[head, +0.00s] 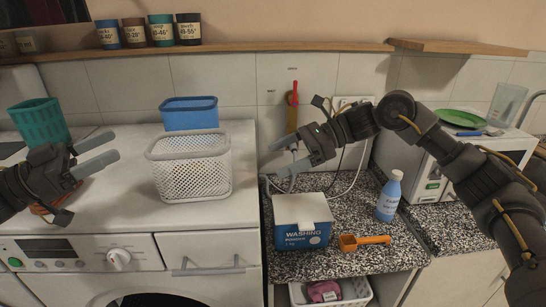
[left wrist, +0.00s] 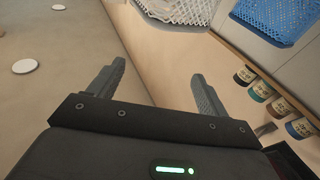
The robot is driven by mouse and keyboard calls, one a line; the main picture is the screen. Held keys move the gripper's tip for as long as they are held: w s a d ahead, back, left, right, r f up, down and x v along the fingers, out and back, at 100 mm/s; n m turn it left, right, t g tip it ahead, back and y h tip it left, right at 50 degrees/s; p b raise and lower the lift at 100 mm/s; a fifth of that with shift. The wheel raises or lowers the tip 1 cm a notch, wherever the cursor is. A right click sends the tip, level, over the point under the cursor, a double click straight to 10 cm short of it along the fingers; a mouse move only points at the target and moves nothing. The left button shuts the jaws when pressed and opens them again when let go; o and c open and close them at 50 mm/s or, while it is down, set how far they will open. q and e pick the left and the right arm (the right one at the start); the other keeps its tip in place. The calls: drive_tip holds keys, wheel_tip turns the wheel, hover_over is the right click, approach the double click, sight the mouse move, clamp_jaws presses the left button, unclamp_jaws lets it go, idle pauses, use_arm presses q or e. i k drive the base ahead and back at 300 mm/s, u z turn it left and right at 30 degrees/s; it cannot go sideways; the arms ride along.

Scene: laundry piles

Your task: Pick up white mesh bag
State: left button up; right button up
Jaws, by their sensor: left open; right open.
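I cannot make out a white mesh bag in either view. A white mesh-walled basket (head: 190,172) stands upright on the washing machine's top in the head view. Its lattice also shows at the top edge of the left wrist view (left wrist: 165,10). My left gripper (head: 114,145) is open and empty, left of this basket and apart from it. Its two fingers show empty in the left wrist view (left wrist: 158,70). My right gripper (head: 276,160) is open and empty, above the speckled counter and right of the basket.
A blue basket (head: 190,114) stands behind the white one, and a green basket (head: 38,121) at far left. A washing powder box (head: 302,222), orange scoop (head: 364,241) and blue bottle (head: 389,198) stand on the counter. A lower white basket (head: 356,292) holds pink cloth (head: 323,290).

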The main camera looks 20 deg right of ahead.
sight(192, 166)
drive_tip(key=k, duration=1)
